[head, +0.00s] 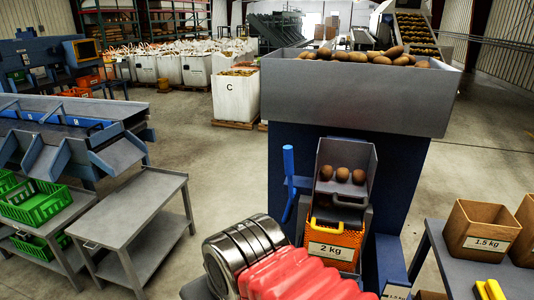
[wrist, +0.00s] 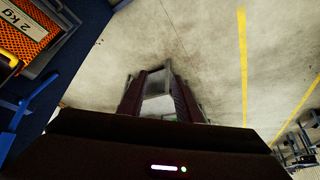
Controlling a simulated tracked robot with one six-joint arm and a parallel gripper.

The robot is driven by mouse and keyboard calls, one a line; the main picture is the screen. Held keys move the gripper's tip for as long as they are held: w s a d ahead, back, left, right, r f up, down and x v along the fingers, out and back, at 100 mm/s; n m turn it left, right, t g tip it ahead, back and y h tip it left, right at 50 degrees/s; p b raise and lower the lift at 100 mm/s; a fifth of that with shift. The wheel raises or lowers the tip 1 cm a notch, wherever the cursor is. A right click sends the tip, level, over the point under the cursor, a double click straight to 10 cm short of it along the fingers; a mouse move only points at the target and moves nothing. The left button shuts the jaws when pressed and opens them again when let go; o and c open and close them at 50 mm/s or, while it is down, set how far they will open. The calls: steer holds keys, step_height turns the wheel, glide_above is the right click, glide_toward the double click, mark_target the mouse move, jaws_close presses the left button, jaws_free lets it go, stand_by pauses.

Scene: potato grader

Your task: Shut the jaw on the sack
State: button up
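An orange mesh sack (head: 348,238) with a white "2 kg" label hangs under the grey chute of the bagging machine in the head view. A yellow piece (head: 326,215), likely the jaw, lies across the sack's mouth; I cannot tell whether it grips the sack. A blue lever (head: 288,180) stands upright left of the chute. The sack also shows at the top left of the wrist view (wrist: 38,22). My gripper (wrist: 157,70) points at the bare floor, apart from sack and lever. Its fingers look open, with nothing held between them.
Several potatoes (head: 342,175) sit in the grey chute, below a large potato hopper (head: 355,98). A grey trolley (head: 130,205) stands left. At right, a table (head: 455,265) carries cardboard boxes (head: 480,228). Floor between trolley and machine is clear.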

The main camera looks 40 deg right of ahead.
steer(key=shift+w, duration=0.15)
steer(key=shift+o, duration=1)
steer(key=shift+w+d+r, duration=0.2)
steer(key=shift+r, duration=0.1)
steer(key=w+d+r+n+g, duration=0.1)
steer(key=w+d+r, duration=0.4)
steer(key=d+r, duration=0.25)
steer(key=w+d+r+n, duration=0.1)
steer(key=w+d+r, duration=0.45)
steer(key=r, duration=0.25)
steer(key=d+r+n+y, duration=0.1)
steer(key=d+r, duration=0.3)
steer(key=d, duration=0.6)
steer(key=d+r+n, duration=0.2)
steer(key=d+r, duration=0.2)
steer(key=d, duration=0.6)
steer(key=shift+w+d+y, duration=0.15)
steer(key=shift+y, duration=0.25)
